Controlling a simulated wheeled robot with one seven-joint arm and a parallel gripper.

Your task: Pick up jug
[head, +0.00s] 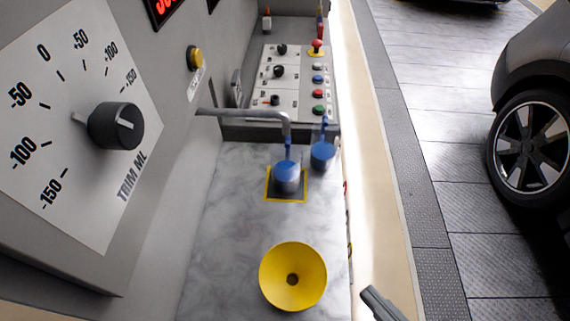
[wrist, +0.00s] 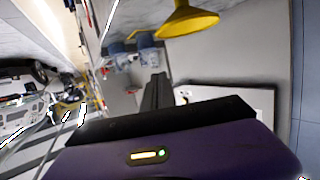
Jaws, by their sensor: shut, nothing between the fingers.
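A blue jug-like container (head: 287,177) stands in a yellow square outline on the marbled counter, below the end of a grey spout. A second blue container (head: 322,155) is just behind it to the right; I cannot tell which one is the jug. Two blue containers also show near the top of the wrist view, one at the left (wrist: 118,56) and one at the right (wrist: 148,55). My gripper (head: 368,292) enters at the bottom of the head view, right of the counter and apart from both containers. In the wrist view its fingers (wrist: 158,77) are together and empty.
The spout (head: 245,113) reaches out from the left wall. A large trim dial (head: 117,126) is at left, a button panel (head: 290,80) behind.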

